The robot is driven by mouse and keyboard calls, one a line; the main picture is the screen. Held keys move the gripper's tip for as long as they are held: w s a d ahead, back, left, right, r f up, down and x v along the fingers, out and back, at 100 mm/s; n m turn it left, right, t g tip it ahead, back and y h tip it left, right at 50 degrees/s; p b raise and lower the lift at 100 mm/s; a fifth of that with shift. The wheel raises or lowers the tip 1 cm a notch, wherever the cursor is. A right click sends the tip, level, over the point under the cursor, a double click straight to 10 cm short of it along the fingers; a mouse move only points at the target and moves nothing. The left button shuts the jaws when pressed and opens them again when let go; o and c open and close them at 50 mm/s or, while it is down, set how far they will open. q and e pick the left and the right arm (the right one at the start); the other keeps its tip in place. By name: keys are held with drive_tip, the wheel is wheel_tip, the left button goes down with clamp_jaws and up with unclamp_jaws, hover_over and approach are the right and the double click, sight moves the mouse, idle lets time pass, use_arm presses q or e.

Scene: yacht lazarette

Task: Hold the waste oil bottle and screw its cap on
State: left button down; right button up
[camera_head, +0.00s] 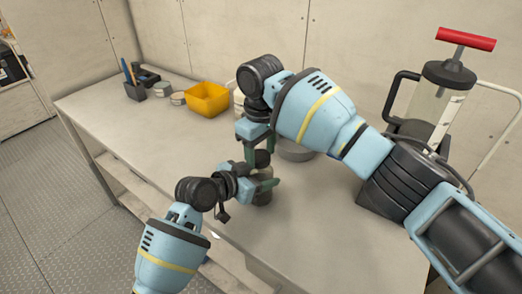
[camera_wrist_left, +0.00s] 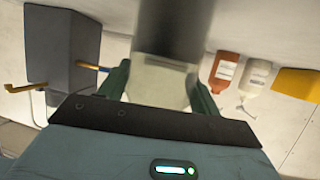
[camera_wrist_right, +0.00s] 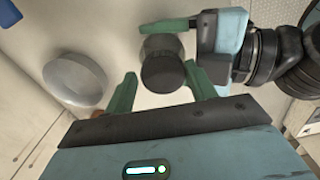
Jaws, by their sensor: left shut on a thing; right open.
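The waste oil bottle (camera_head: 264,173) stands upright on the bench, pale in its upper part and dark lower down; it also shows in the left wrist view (camera_wrist_left: 160,82). My left gripper (camera_head: 264,184) is shut on its body from the side. A dark round cap (camera_wrist_right: 162,68) is at the bottle's top, seen from above in the right wrist view and in the head view (camera_head: 262,158). My right gripper (camera_wrist_right: 162,88) points down over it, open, with one finger on each side. I cannot tell how far the cap is threaded.
A grey round dish (camera_wrist_right: 75,80) lies close by. A yellow bin (camera_head: 207,99), small tins (camera_head: 178,98) and a tool holder (camera_head: 135,91) stand at left. Red (camera_wrist_left: 225,70) and white (camera_wrist_left: 255,76) bottles stand behind. A red-handled pump (camera_head: 447,75) stands at right. The front left bench is clear.

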drive_tip(key=shift+s+a+r, duration=0.1)
drive_tip(key=shift+s+a, duration=0.15)
drive_tip(key=shift+a, duration=0.1)
use_arm(q)
drive_tip(key=shift+f, duration=0.15)
use_arm(e)
wheel_tip(320, 180, up, 4)
drive_tip(key=shift+f, duration=0.1)
drive_tip(key=shift+d+r, duration=0.1)
drive_tip(key=shift+r, duration=0.2)
drive_tip(key=shift+w, duration=0.1)
drive_tip(key=shift+d, duration=0.1)
drive_tip(key=shift+c, duration=0.4)
drive_tip(key=n, duration=0.1)
drive_tip(key=r+n, duration=0.1)
drive_tip(key=n, duration=0.2)
drive_tip(key=shift+w+r, duration=0.1)
drive_tip(key=shift+r, duration=0.15)
drive_tip(key=n, duration=0.2)
drive_tip(key=r+n, duration=0.1)
drive_tip(key=n, duration=0.1)
drive_tip(key=r+n, duration=0.1)
drive_tip(key=n, duration=0.1)
drive_tip(key=shift+f, duration=0.15)
